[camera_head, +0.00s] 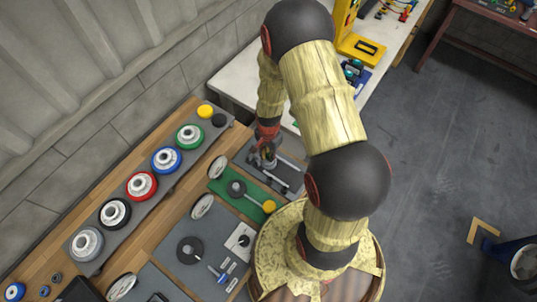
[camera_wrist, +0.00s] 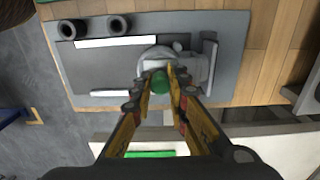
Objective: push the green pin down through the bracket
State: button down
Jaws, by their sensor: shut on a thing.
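In the wrist view the green pin (camera_wrist: 161,82) shows as a round green end between my two fingertips. My gripper (camera_wrist: 160,76) is shut on it. The grey bracket (camera_wrist: 188,68) lies just beyond and around the pin, on a grey board (camera_wrist: 120,70). My fingers hide part of the bracket, and I cannot tell how deep the pin sits in it. In the head view my gripper (camera_head: 265,155) points down over the far end of the grey board (camera_head: 245,152); the pin is not clear there.
Two dark rings (camera_wrist: 118,25) and light bars (camera_wrist: 116,42) lie on the same board. In the head view a green mat (camera_head: 222,186) lies in front of it, and a shelf of coloured wheels (camera_head: 165,158) runs along the left. A white bench (camera_head: 235,85) stands behind.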

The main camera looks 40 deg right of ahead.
jog(key=shift+f, duration=0.3)
